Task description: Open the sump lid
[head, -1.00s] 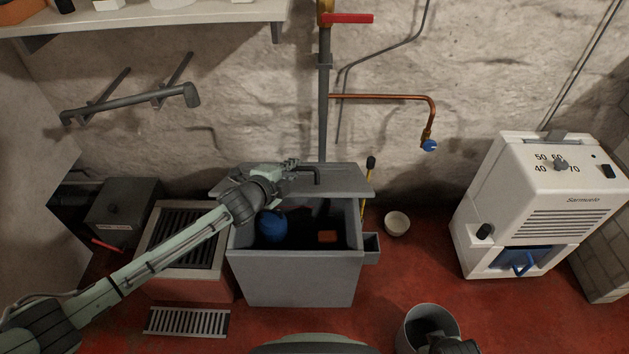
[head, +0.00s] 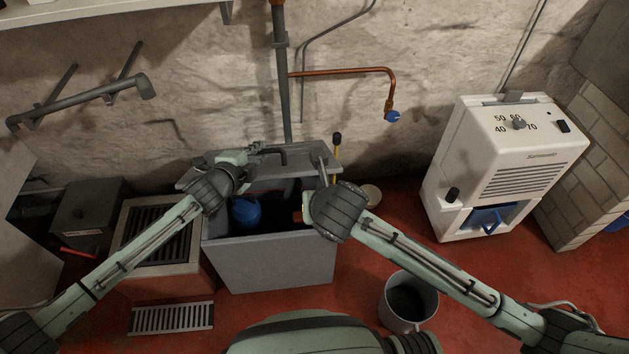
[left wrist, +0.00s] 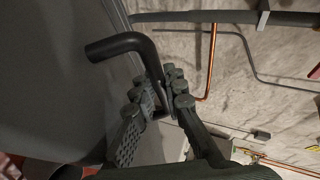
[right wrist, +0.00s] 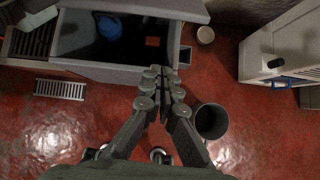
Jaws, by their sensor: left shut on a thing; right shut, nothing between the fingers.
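The sump is a grey box (head: 270,264) on the floor with its top open. Its grey lid (head: 305,158) is raised along the back side, toward the wall. A dark bent handle (head: 272,149) sits on the lid; it shows large in the left wrist view (left wrist: 118,43). My left gripper (head: 246,158) is shut on the handle. My right gripper (head: 324,172) is over the right part of the box, near the lid's right end. In the right wrist view its fingers (right wrist: 163,74) are shut and empty. A blue round thing (head: 245,212) is inside the box.
An orange thing (right wrist: 153,41) also lies in the box. A grey bucket (head: 425,303) stands front right. A white dehumidifier-like machine (head: 500,160) stands right. A grated unit (head: 128,262) stands left, a floor grate (head: 172,318) before it. A copper pipe (head: 345,72) runs along the wall.

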